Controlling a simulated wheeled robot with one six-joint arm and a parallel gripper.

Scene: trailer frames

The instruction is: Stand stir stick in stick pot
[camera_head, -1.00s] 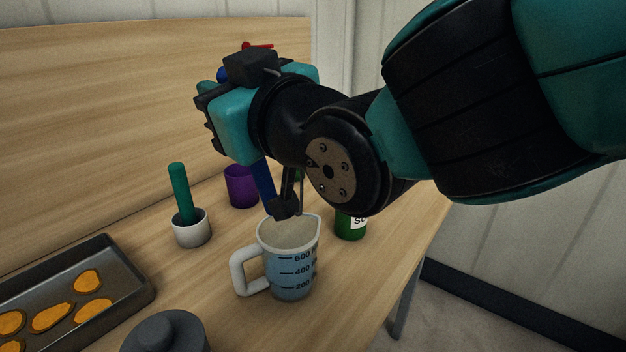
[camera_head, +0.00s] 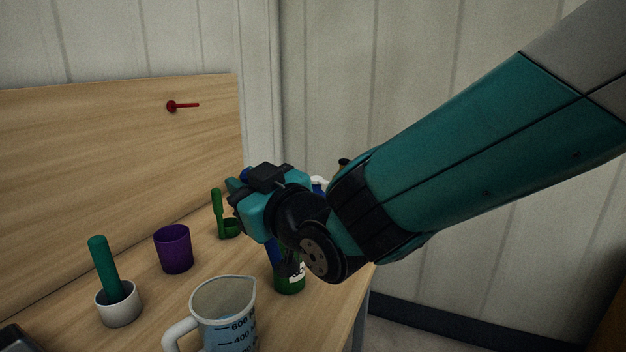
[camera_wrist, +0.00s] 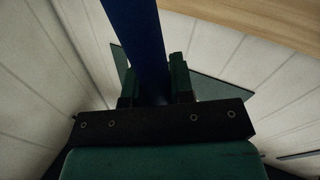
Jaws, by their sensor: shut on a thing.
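My gripper (camera_head: 285,264) is shut on a blue stick (camera_wrist: 138,35), the stir stick, which runs up between its two fingers in the wrist view.
A measuring jug (camera_head: 224,318) stands in front. A green bottle (camera_head: 289,282) is just behind or beside my gripper. A white pot (camera_head: 119,306) holding a teal rod (camera_head: 104,266) stands left, and a green scoop (camera_head: 218,212) is behind. A red peg (camera_head: 183,106) sticks out from the back board.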

